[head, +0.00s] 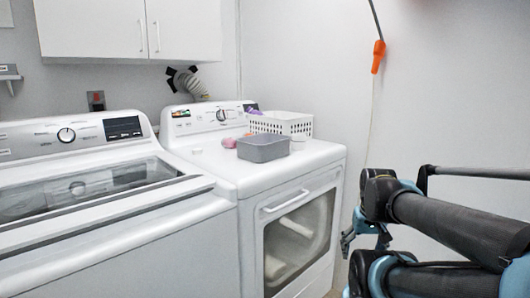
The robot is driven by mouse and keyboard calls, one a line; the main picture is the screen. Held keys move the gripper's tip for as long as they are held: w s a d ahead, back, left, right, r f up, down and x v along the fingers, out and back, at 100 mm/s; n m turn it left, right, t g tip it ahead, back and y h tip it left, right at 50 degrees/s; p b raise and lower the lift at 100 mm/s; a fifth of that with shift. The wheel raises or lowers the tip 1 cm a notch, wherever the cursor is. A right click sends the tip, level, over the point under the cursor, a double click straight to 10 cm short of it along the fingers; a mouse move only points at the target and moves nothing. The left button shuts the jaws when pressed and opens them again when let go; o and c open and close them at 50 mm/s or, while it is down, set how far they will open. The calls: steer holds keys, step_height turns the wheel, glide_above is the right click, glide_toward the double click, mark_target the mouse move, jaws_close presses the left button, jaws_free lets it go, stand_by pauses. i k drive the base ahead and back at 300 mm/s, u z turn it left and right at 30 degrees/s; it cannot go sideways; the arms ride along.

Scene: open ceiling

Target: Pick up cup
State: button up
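No clearly recognisable cup shows in the head view. A small pink object (230,142) sits on top of the dryer (205,155), left of a grey bin; it is too small to tell whether it is a cup. My arm fills the lower right, in front of the wall and right of the dryer. What seems to be part of my gripper (348,238) shows at the arm's left edge, mostly hidden by the arm links. It is apart from the objects on the dryer. Its fingers cannot be made out.
The grey bin (263,148) stands near the dryer's front right, with a white perforated basket (300,124) holding something purple behind it. A washer (75,178) stands left. White cabinets (115,30) hang above. An orange-ended cord (378,57) hangs at right.

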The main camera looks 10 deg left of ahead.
mark_target(299, 140)
steer(key=u, duration=0.4)
steer(key=k, duration=1.3)
steer(key=z, duration=0.4)
steer(key=i, duration=1)
